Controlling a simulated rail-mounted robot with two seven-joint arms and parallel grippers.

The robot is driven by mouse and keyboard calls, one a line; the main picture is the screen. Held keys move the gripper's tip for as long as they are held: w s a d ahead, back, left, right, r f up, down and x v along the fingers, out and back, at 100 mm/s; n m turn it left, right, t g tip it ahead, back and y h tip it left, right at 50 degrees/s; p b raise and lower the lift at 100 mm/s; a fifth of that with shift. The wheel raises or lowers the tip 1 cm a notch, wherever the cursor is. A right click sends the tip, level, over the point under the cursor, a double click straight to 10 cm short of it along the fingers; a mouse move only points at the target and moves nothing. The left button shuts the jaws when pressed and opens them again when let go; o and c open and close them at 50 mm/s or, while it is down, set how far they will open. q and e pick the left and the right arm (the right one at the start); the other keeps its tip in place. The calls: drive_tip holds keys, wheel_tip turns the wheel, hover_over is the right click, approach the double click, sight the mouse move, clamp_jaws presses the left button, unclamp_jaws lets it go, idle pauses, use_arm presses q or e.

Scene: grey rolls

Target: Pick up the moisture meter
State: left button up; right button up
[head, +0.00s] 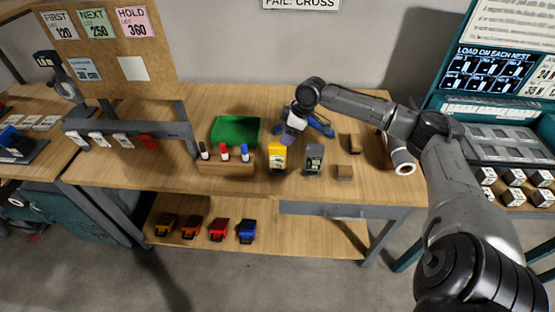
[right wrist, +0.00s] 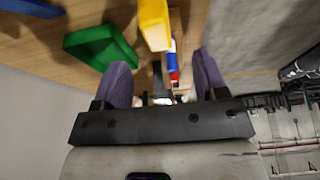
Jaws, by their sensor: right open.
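A yellow handheld device (head: 277,157) stands on the workbench, right of the markers. A grey handheld device with a small screen (head: 313,159) stands just right of it. I cannot tell for sure which of the two is the moisture meter. My right gripper (head: 289,141) hangs above and behind the yellow device, with its purple fingers pointing down. In the right wrist view the gripper (right wrist: 162,75) is open with nothing held, and the yellow device (right wrist: 153,22) shows beyond the fingertips. The grey device is not clear there. My left gripper is not in view.
A wooden block (head: 226,168) holds black, red and blue markers left of the yellow device. A green tray (head: 236,130) lies behind it. A blue object (head: 320,127) is behind the gripper. Coloured bins (head: 218,230) stand on the lower shelf.

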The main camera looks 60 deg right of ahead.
sight(279, 145)
drive_tip(key=x, duration=0.3)
drive_tip(key=shift+w+f, duration=0.1)
drive_tip(key=shift+f, duration=0.1)
drive_tip(key=shift+w+f+b, duration=0.15)
drive_tip(key=shift+f+b, duration=0.25)
drive_tip(key=shift+f, duration=0.15)
drive_tip(key=b+x, duration=0.1)
drive_tip(key=x, duration=0.2)
drive_tip(key=shift+f, duration=0.15)
drive_tip(key=shift+w+f, duration=0.2)
drive_tip(key=shift+f, duration=0.3)
drive_tip(key=c, duration=0.6)
drive_tip(key=shift+r, duration=0.1)
clamp_jaws()
